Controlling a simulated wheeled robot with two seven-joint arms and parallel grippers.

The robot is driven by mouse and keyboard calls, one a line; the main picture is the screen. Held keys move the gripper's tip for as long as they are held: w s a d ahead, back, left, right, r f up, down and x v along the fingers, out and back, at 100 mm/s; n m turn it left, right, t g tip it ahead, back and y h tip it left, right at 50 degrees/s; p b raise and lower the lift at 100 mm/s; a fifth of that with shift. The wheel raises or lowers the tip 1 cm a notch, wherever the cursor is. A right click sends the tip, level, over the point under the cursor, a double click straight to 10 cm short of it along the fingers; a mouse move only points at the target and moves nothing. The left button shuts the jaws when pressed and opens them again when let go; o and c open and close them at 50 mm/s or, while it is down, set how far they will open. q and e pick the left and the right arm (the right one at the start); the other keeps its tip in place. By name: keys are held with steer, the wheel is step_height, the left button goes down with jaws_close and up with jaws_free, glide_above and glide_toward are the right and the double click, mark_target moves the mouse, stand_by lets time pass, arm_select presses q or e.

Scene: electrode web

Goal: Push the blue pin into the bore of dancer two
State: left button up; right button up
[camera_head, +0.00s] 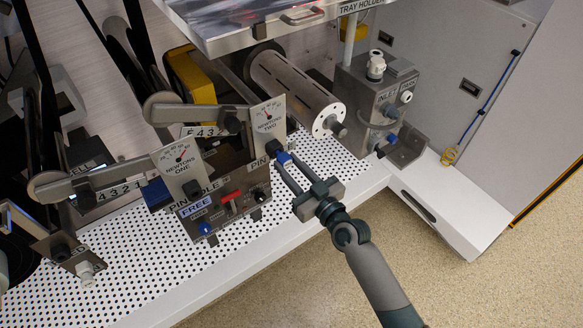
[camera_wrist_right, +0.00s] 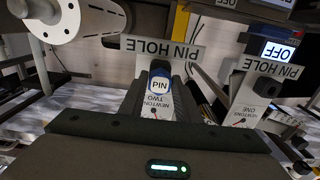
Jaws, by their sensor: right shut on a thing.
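The blue pin (camera_head: 284,158) is between the fingers of my right gripper (camera_head: 287,164), which is shut on it. In the wrist view the pin's blue end with a white PIN label (camera_wrist_right: 160,84) sits between the two dark fingers. The pin points at the dark block (camera_head: 273,147) below the gauge plate of dancer two (camera_head: 267,120), marked NEWTONS TWO. The same block (camera_wrist_right: 160,66) is directly behind the pin in the wrist view, by a PIN HOLE sign (camera_wrist_right: 186,53). The bore is hidden, so I cannot tell how deep the pin is. My left gripper is out of view.
A metal roller (camera_head: 297,88) and a valve box (camera_head: 372,98) stand behind and right. The perforated white deck (camera_head: 120,262) is clear in front.

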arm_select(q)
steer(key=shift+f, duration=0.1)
arm_select(e)
steer(key=shift+x, duration=0.8)
steer(key=o, duration=1.3)
steer(key=shift+c, duration=0.2)
steer(key=shift+s, duration=0.1)
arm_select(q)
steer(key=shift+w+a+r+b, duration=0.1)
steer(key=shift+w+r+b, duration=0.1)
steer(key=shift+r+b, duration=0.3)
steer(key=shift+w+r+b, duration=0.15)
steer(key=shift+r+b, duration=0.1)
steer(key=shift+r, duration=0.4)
arm_select(e)
steer(key=v, duration=1.7)
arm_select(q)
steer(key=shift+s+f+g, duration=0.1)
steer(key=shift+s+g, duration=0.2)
arm_select(e)
steer(key=shift+d+r, duration=0.1)
steer(key=shift+d, duration=0.05)
